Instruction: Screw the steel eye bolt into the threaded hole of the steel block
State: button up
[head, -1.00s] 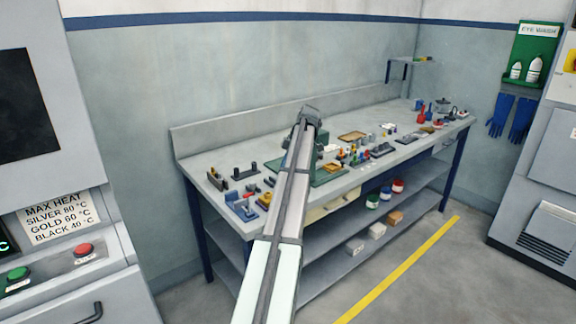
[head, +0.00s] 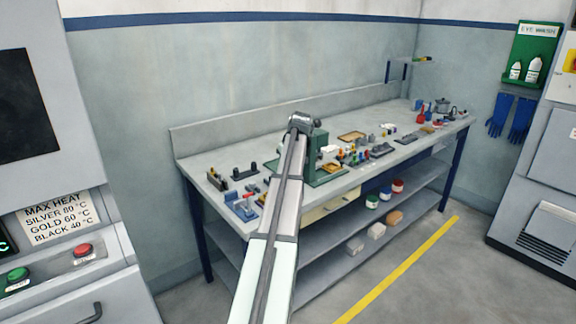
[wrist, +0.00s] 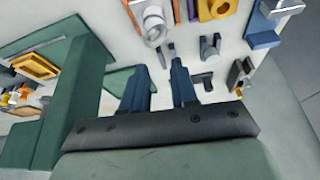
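My gripper (wrist: 159,72) shows in the wrist view with its two blue fingers apart and nothing visibly held between them. It is above the bench, pointing towards small parts. A steel ring-shaped part (wrist: 153,26) by an orange holder lies beyond the fingertips; it may be the eye bolt, but I cannot be sure. A grey metal piece (wrist: 278,7) on a blue base is at the top right; I cannot tell whether it is the steel block. No threaded hole can be made out. In the head view my arm hides the gripper.
The bench (head: 205,168) carries many small parts. A green machine (head: 318,150) stands close beside my arm; its green column also shows in the wrist view (wrist: 70,105). Black fixtures (wrist: 208,48) stand near the fingertips.

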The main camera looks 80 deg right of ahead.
jog(key=m+g, duration=0.1)
jog(key=m, duration=0.1)
jog(key=m+g, duration=0.1)
jog(key=m, duration=0.2)
jog(key=shift+m+h, duration=0.3)
jog(key=shift+h, duration=0.1)
jog(key=m+g, duration=0.1)
jog(key=m, duration=0.1)
jog(key=m+g, duration=0.1)
jog(key=m, duration=0.2)
jog(key=shift+s+d+m, duration=0.15)
jog(key=shift+s+m, duration=0.05)
jog(key=shift+m, duration=0.1)
jog(key=shift+f, duration=2.5)
grip_shut()
